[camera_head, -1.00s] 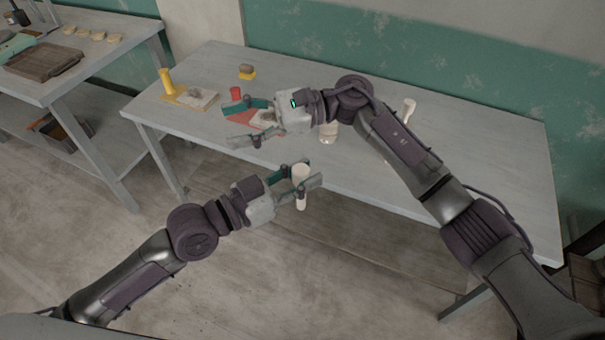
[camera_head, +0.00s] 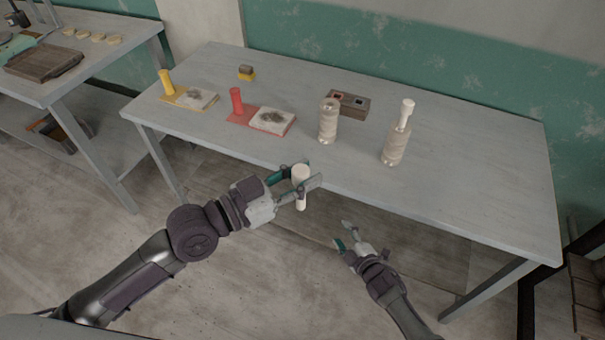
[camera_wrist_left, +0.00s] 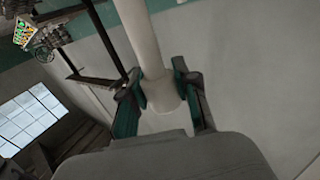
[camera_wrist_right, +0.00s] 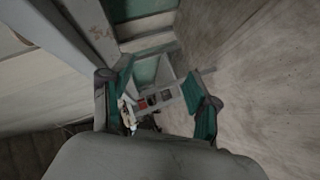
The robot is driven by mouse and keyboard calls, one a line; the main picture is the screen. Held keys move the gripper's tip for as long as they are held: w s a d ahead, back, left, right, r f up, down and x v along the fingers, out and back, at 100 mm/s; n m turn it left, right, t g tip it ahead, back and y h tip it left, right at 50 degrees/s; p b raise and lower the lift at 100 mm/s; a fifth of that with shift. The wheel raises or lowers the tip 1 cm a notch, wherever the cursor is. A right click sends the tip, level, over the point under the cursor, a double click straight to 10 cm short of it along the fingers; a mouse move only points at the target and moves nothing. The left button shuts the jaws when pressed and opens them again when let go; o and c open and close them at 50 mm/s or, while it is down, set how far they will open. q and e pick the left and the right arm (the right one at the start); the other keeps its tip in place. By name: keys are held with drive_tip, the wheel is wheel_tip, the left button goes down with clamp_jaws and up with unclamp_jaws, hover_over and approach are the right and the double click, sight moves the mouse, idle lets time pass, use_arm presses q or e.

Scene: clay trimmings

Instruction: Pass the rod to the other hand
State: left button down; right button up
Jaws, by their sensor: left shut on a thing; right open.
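The rod (camera_head: 301,175) is off-white and upright, with a wider upper part and a narrower lower end. My left gripper (camera_head: 300,185) is shut on it, in front of the table's near edge. In the left wrist view the rod (camera_wrist_left: 144,45) stands between the two fingers (camera_wrist_left: 160,100). My right gripper (camera_head: 342,234) is open and empty, lower and to the right of the rod, clear of it. In the right wrist view the space between its fingers (camera_wrist_right: 158,98) holds nothing.
The table (camera_head: 450,190) carries a cylindrical container (camera_head: 328,122), another with a white-topped rod standing in it (camera_head: 396,145), a holed brown block (camera_head: 348,104), a red cylinder (camera_head: 236,101) and a yellow cylinder (camera_head: 167,82). A side bench (camera_head: 100,62) stands at left. Open floor lies in front.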

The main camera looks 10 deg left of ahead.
drive_tip(key=s+d+f+m+g+h, duration=0.25)
drive_tip(key=s+d+f+m, duration=0.2)
drive_tip(key=s+f, duration=0.5)
drive_tip(key=s+d+f+m+g+h, duration=0.2)
drive_tip(key=s+d+f+m+g, duration=0.15)
drive_tip(key=s+d+f, duration=0.55)
drive_tip(key=s+d+f+m+g+h, duration=0.1)
drive_tip(key=s+f+m+g, duration=0.1)
drive_tip(key=s, duration=1.2)
drive_tip(key=s+d+f+m+g+h, duration=0.1)
drive_tip(key=s+d+f+m+g, duration=0.1)
drive_tip(key=s, duration=1.2)
wheel_tip(320, 180, down, 2)
drive_tip(key=m+g, duration=0.1)
drive_tip(key=m, duration=0.2)
drive_tip(key=shift+f+m, duration=0.15)
drive_tip(key=shift+m, duration=0.25)
